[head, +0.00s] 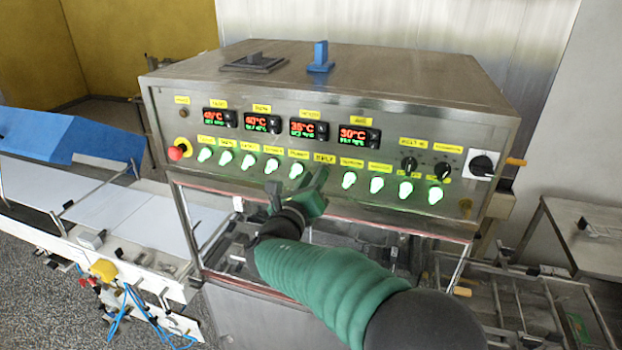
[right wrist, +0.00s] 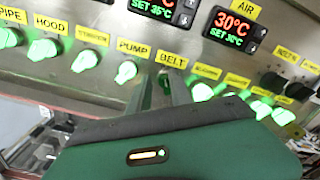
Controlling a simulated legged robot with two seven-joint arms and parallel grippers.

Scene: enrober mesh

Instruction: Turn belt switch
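The belt switch (right wrist: 164,83) is a small knob under the yellow BELT label (right wrist: 172,59) in the right wrist view. It looks dark green, while the neighbouring knobs glow bright green. My right gripper (right wrist: 162,88) is at the panel, with one grey finger on each side of the belt switch. The fingers look apart, with a gap between them; contact with the knob cannot be made out. In the head view my right gripper (head: 320,178) reaches up to the knob row and hides the belt switch. My left gripper is not in view.
The pump switch (right wrist: 125,72) is close on the left and a lit switch (right wrist: 202,92) close on the right. A red emergency button (head: 176,152) is at the panel's left end. Black rotary knobs (head: 409,164) are on the right. A white conveyor (head: 110,208) extends left.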

